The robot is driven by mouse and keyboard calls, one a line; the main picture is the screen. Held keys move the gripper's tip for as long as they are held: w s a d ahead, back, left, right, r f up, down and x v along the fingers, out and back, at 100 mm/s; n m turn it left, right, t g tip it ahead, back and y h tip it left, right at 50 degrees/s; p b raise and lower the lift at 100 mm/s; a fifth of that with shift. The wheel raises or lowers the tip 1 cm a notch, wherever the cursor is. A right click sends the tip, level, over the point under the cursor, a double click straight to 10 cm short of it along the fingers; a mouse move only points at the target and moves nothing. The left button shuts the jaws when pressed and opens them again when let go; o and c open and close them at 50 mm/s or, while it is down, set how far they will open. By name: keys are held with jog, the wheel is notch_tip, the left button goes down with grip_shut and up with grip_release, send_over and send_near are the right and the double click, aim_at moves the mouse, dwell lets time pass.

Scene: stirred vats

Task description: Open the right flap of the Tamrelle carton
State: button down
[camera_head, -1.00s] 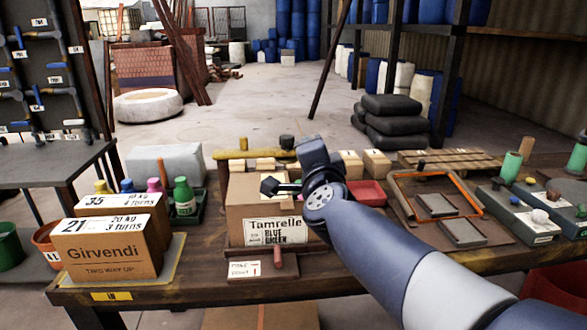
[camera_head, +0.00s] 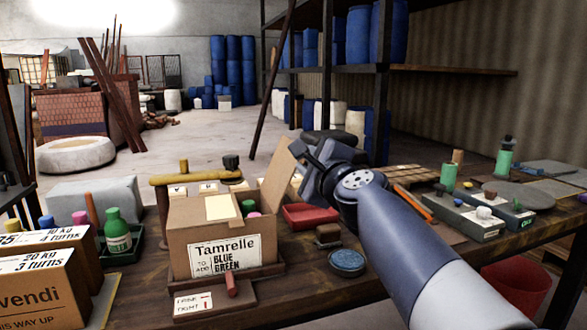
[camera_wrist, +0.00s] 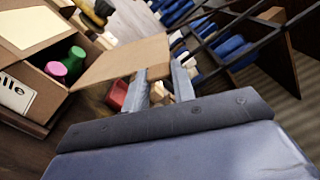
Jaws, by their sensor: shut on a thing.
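The Tamrelle carton (camera_head: 190,252) stands on the bench with a white label on its front. Its right flap (camera_head: 277,181) is raised steeply and leans outward to the right; it also shows in the wrist view (camera_wrist: 118,62). The left part of the top is covered by cardboard with a pale sheet (camera_head: 222,207). A green cap (camera_wrist: 77,52) and a pink cap (camera_wrist: 56,69) show inside the right half. My gripper (camera_head: 300,153) is shut on the right flap near its upper edge, with its fingers (camera_wrist: 157,82) at that edge. The exact contact is partly hidden.
Givendi-type boxes, one ending in "vendi" (camera_head: 40,290), stand at the left. A green bottle (camera_head: 117,232) is beside the carton. A red tray (camera_head: 310,217), a dark block (camera_head: 328,236) and a round blue lid (camera_head: 346,262) lie to its right. A yellow-brown bar (camera_head: 195,176) stands behind.

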jog(key=shift+w+d+f+m+b, duration=0.15)
jog(key=shift+d+f+m+b, duration=0.25)
jog(key=shift+d+m, duration=0.3)
jog(key=c, duration=1.4)
grip_release()
jog(key=shift+c, duration=0.2)
